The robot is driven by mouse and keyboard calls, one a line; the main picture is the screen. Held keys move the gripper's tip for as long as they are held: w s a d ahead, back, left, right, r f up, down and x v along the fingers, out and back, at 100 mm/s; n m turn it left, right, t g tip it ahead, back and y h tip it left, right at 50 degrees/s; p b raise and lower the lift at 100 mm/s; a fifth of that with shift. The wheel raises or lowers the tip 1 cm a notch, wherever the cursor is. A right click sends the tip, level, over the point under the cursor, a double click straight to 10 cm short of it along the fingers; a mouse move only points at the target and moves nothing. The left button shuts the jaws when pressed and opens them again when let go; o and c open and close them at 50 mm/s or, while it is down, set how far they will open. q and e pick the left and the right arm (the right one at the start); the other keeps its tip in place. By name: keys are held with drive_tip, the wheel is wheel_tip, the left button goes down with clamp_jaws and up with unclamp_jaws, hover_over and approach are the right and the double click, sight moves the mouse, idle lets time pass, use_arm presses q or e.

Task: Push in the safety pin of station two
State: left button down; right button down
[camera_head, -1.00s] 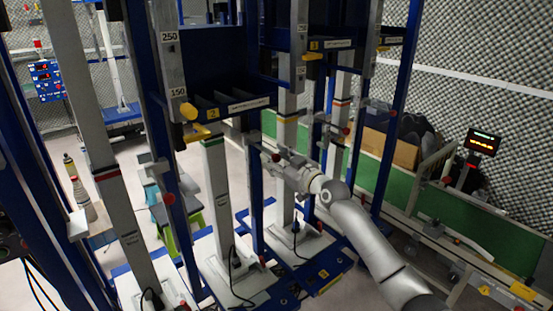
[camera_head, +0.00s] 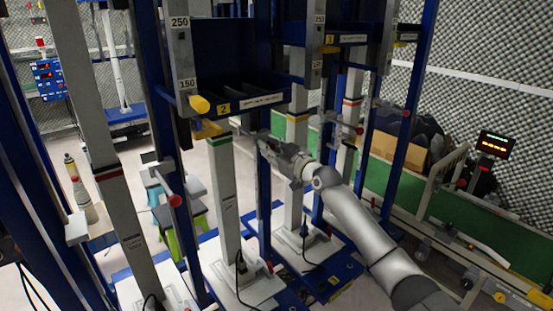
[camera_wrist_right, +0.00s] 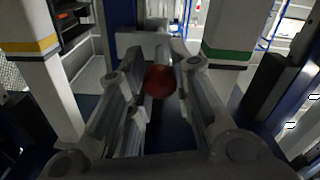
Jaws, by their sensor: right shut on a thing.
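The safety pin of station two shows its red round knob (camera_wrist_right: 160,80) in the right wrist view, on a grey rod between my fingers. My right gripper (camera_wrist_right: 158,72) is shut around that knob, with a finger on either side. In the head view my right gripper (camera_head: 264,142) is beside the blue upright under the station two shelf (camera_head: 240,103), which carries a yellow "2" label. The knob is hidden there by the gripper. How deep the pin sits cannot be told. My left gripper is not in view.
A similar red knob (camera_head: 175,201) is on the post to the left, and another (camera_head: 360,130) is at the station to the right. The green-banded post (camera_head: 222,180) and yellow-banded post (camera_head: 296,150) stand close to my gripper. A green conveyor (camera_head: 470,215) runs at the right.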

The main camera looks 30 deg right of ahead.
drive_tip(key=shift+w+f, duration=0.1)
drive_tip(key=shift+w, duration=0.2)
drive_tip(key=shift+r, duration=0.2)
drive_tip(key=c, duration=1.6)
unclamp_jaws()
drive_tip(key=o, duration=0.4)
drive_tip(key=shift+w+a+f, duration=0.1)
drive_tip(key=shift+w, duration=0.05)
drive_tip(key=shift+s, duration=0.2)
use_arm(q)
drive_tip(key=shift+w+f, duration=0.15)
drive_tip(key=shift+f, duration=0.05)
use_arm(e)
drive_tip(key=s+d, duration=0.1)
drive_tip(key=s, duration=1)
drive_tip(key=shift+s, duration=0.35)
